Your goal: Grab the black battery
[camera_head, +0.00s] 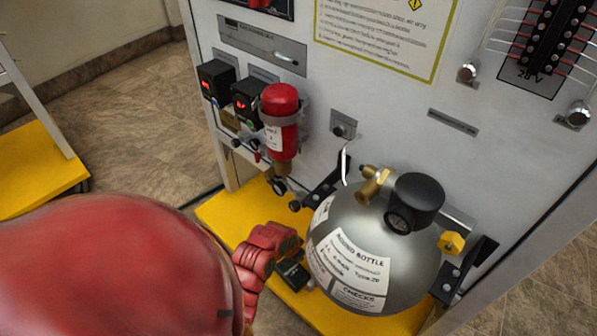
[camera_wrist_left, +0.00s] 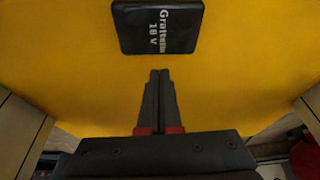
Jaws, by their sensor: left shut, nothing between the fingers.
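The black battery (camera_wrist_left: 157,26) lies on the yellow platform (camera_wrist_left: 60,50), with white lettering that reads 18 V on its face. It shows at the top of the left wrist view, its upper edge near the frame's border. In the head view the battery (camera_head: 293,276) is a small dark block beside the silver bottle, partly hidden by my red left arm. My left gripper (camera_wrist_left: 160,73) is shut and empty, its fingertips pointing at the battery with a yellow gap between them in the picture. My right gripper is in neither view.
A silver bottle (camera_head: 340,241) with a black-capped gauge stands right of the battery. A red cylinder (camera_head: 281,139) and black boxes (camera_head: 216,82) are mounted on the grey panel (camera_head: 381,123) behind. The yellow platform around the battery looks mostly bare.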

